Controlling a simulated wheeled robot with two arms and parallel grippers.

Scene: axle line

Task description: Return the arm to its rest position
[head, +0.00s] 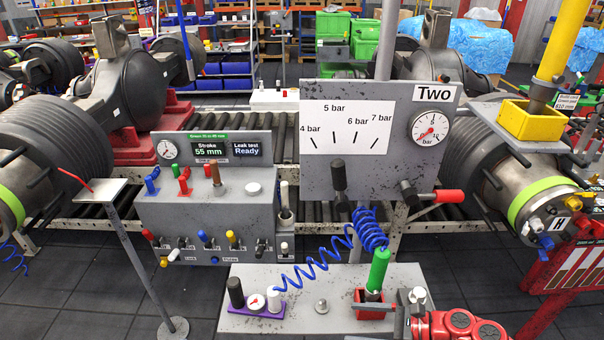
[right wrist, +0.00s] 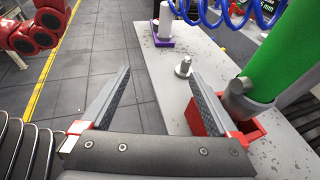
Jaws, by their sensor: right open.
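My right arm (head: 455,326) comes in at the bottom right of the head view, low over the front of the grey bench plate (head: 325,280). My right gripper (right wrist: 160,75) is open and empty in the right wrist view, its two grey fingers spread apart. A green cylindrical tool (head: 378,270) stands upright in a red holder (head: 374,298) just beyond the gripper. In the right wrist view the green tool (right wrist: 285,60) is right of the right finger, and I see nothing held between the fingers. My left gripper is not in view.
A blue coiled hose (head: 318,266) runs over the plate. A purple base (head: 257,307) with knobs and a small metal peg (head: 321,306) are on it. A grey gauge panel (head: 380,140) rises behind. A control box (head: 207,215) and thin stand (head: 140,255) are left. Dark floor (head: 65,300) is open.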

